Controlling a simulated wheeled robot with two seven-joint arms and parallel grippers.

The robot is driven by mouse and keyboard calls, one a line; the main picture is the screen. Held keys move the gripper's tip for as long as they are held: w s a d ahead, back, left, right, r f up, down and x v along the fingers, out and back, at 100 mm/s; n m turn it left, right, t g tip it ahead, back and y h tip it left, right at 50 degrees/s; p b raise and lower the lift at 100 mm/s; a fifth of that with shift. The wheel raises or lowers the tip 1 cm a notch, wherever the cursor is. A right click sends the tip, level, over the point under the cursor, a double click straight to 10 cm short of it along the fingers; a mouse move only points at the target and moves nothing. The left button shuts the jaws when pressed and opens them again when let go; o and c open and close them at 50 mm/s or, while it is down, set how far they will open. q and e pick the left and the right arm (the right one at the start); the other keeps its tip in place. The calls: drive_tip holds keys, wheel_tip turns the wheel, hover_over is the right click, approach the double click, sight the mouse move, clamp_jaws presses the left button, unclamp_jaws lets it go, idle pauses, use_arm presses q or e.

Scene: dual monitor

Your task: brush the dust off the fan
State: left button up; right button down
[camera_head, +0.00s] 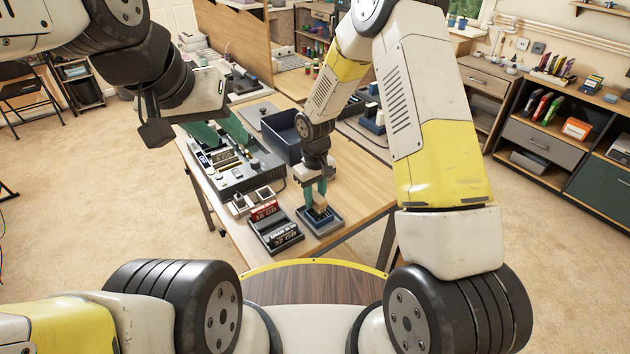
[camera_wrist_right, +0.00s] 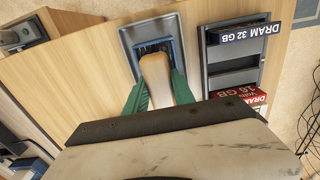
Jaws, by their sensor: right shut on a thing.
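My right gripper (camera_head: 318,190) points down at the table's near right part. Its green fingers, also in the right wrist view (camera_wrist_right: 158,92), are shut on the pale wooden handle of a brush (camera_wrist_right: 156,75). The brush's lower end is at a dark blue insert in a grey tray (camera_head: 332,229); I cannot tell whether it rests there or is lifted. My left gripper (camera_head: 220,130) hangs over the left side of the table, its green fingers apart, above a grey box with electronic parts (camera_head: 245,176). I cannot make out the fan with certainty.
A dark blue bin (camera_head: 284,137) stands behind. Bare wood (camera_head: 362,185) lies to the right of my right gripper.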

drive_tip(key=shift+r, duration=3.3)
